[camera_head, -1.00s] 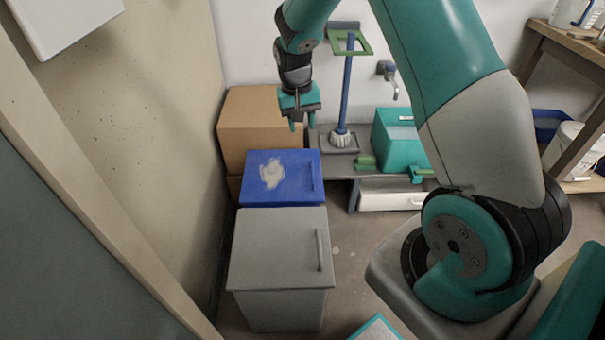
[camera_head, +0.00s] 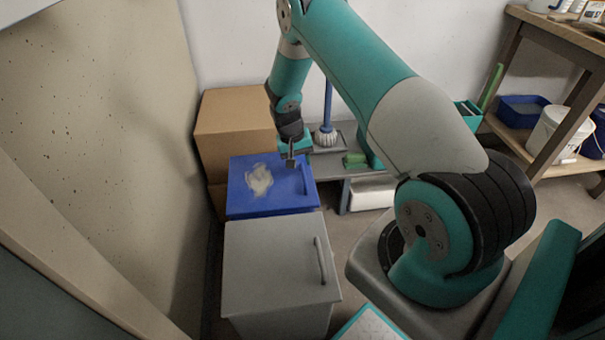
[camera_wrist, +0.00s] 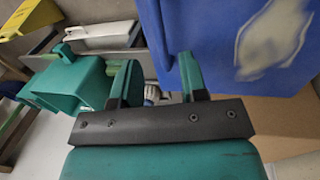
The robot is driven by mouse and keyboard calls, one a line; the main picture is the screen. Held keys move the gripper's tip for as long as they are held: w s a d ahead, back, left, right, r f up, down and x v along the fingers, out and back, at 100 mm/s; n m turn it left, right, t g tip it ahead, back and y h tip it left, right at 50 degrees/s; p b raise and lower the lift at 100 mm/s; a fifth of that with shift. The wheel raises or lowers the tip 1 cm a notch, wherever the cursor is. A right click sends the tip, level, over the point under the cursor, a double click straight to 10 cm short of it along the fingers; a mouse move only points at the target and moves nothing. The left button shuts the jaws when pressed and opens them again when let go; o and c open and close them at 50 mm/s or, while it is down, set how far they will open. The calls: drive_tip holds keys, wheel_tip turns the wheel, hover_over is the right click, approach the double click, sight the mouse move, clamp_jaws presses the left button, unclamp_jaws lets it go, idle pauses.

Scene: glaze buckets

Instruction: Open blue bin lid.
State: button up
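The blue bin (camera_head: 270,185) stands with its lid shut, a pale smear on its top and a bar handle (camera_head: 304,178) along the lid's right side. My gripper (camera_head: 291,163) is above the back right part of the lid, just left of the handle's far end in the head view. In the wrist view, my gripper (camera_wrist: 158,68) has its two fingers apart with nothing seen held between them. The blue lid (camera_wrist: 215,45) fills the upper right there, close to the right finger. I cannot tell whether the fingers touch the lid or handle.
A grey bin (camera_head: 275,262) with its lid shut stands in front of the blue one. A cardboard box (camera_head: 235,130) is behind, against the wall. A low grey bench (camera_head: 335,165) holds a brush (camera_head: 326,135). Floor shows right of the bins.

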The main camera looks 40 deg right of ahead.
sight(304, 175)
drive_tip(key=f, duration=0.3)
drive_tip(key=d+f, duration=0.1)
drive_tip(key=f, duration=0.1)
drive_tip(key=shift+s+f, duration=0.2)
drive_tip(key=shift+s, duration=0.1)
drive_tip(key=shift+a, duration=0.1)
clamp_jaws()
